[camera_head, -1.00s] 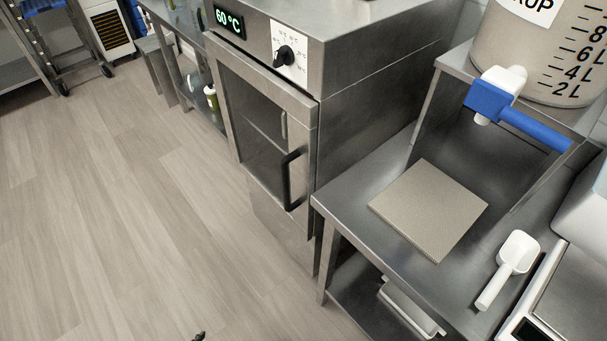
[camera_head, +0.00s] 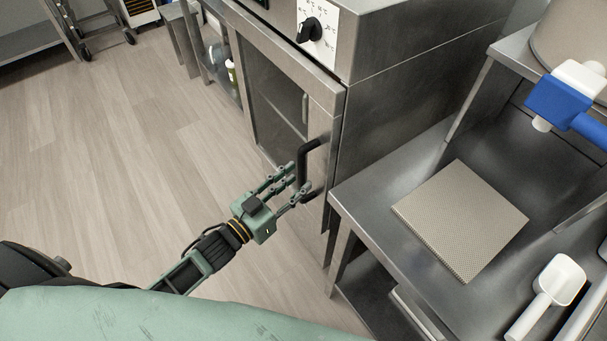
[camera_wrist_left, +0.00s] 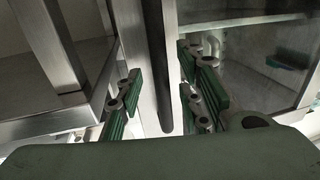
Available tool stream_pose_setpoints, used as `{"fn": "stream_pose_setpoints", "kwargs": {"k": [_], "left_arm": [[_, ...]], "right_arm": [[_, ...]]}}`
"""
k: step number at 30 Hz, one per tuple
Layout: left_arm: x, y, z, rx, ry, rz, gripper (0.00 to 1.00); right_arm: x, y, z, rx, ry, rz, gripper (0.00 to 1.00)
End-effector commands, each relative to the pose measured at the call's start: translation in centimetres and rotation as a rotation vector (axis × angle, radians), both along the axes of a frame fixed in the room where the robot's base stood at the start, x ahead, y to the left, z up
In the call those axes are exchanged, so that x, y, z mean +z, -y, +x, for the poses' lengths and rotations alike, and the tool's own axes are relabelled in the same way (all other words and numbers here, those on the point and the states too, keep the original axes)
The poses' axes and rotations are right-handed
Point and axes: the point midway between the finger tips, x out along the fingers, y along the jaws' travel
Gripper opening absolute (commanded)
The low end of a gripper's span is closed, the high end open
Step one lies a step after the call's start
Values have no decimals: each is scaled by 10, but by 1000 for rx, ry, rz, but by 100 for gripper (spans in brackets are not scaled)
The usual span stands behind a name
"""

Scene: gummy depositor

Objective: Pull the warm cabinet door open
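The warm cabinet door (camera_head: 262,82) is a steel frame with a dark glass pane, and it looks shut. Its black bar handle (camera_head: 303,165) stands upright near the door's right edge. My left gripper (camera_head: 292,186) is at the lower part of the handle, with its fingers spread. In the left wrist view the handle (camera_wrist_left: 157,70) runs down between the green finger pads (camera_wrist_left: 160,95), with space visible on both sides. The fingers are open, and I see no clear contact with the bar. My right gripper is not in view.
A steel table (camera_head: 370,195) with a square perforated plate (camera_head: 460,220) and a white scoop (camera_head: 556,285) stands right of the cabinet. A black dial (camera_head: 309,30) sits above the door. The wooden floor (camera_head: 130,170) left of the cabinet is clear.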

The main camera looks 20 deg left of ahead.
Motion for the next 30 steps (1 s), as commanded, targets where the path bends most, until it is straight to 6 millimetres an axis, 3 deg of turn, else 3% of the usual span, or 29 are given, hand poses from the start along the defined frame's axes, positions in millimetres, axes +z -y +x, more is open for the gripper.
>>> {"fn": "stream_pose_setpoints", "kwargs": {"k": [6,16,27,30], "left_arm": [[0,11,22,1,0,1,34],[-1,12,25,0,0,1,33],[-1,12,24,1,0,1,1],[-1,12,24,1,0,1,0]], "right_arm": [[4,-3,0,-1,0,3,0],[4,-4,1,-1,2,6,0],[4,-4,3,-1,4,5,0],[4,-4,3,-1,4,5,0]]}}
